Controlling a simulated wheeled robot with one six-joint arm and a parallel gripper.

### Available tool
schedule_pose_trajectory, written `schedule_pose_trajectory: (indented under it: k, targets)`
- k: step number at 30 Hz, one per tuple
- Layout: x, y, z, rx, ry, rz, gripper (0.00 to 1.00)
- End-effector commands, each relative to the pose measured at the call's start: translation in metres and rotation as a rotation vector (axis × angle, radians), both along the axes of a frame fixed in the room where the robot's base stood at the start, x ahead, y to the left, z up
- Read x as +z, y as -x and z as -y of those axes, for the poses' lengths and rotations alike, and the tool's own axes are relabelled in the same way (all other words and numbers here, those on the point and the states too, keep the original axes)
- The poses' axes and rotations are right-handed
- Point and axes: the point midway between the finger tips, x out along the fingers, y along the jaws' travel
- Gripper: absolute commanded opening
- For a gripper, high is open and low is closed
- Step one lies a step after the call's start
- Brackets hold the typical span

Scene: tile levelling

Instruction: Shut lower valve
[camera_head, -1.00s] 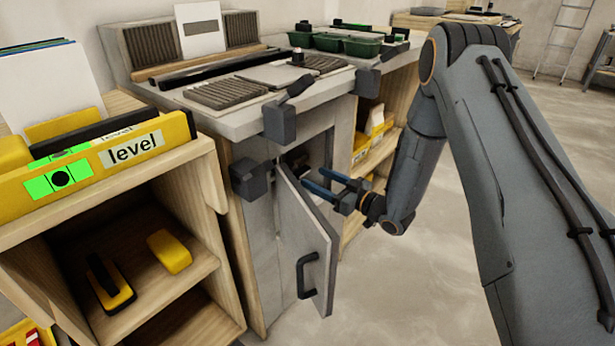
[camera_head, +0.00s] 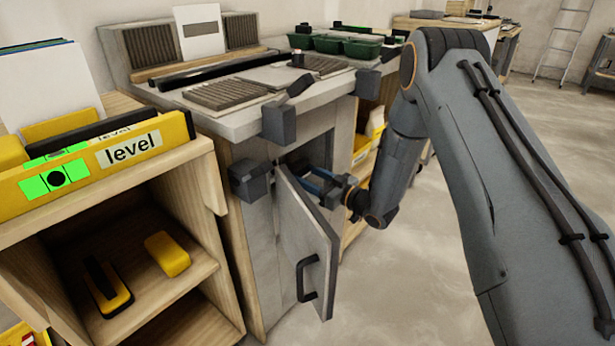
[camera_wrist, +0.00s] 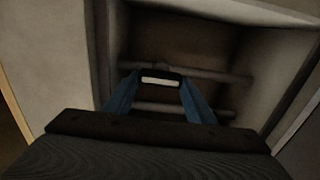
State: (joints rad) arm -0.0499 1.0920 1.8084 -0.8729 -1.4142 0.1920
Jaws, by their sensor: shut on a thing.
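The cupboard under the bench stands open, and its grey door (camera_head: 308,245) with a black handle is swung outward. My gripper (camera_wrist: 158,84) reaches into the cupboard, and its blue fingers show behind the door edge in the head view (camera_head: 318,180). In the wrist view, the fingers are shut on a small dark valve handle (camera_wrist: 161,80) with a pale strip, one finger on each side. An upper pipe (camera_wrist: 222,77) and a lower pipe (camera_wrist: 222,112) run across the dark inside. I cannot tell which pipe the handle sits on. The head view hides the handle.
The cupboard's side wall (camera_wrist: 52,60) and inner walls stand close around my gripper. Dark blocks (camera_head: 279,122) stick out from the bench edge above the opening. A wooden shelf with a yellow level (camera_head: 100,160) stands at left. The floor (camera_head: 400,290) at right is clear.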

Motion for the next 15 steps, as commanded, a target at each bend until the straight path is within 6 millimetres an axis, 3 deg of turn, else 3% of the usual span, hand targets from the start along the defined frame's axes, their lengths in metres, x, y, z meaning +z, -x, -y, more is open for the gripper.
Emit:
schedule_pose_trajectory:
  k: [15]
  targets:
    - [0.001,-0.0003,0.001,0.0,-0.148,-0.19,0.28]
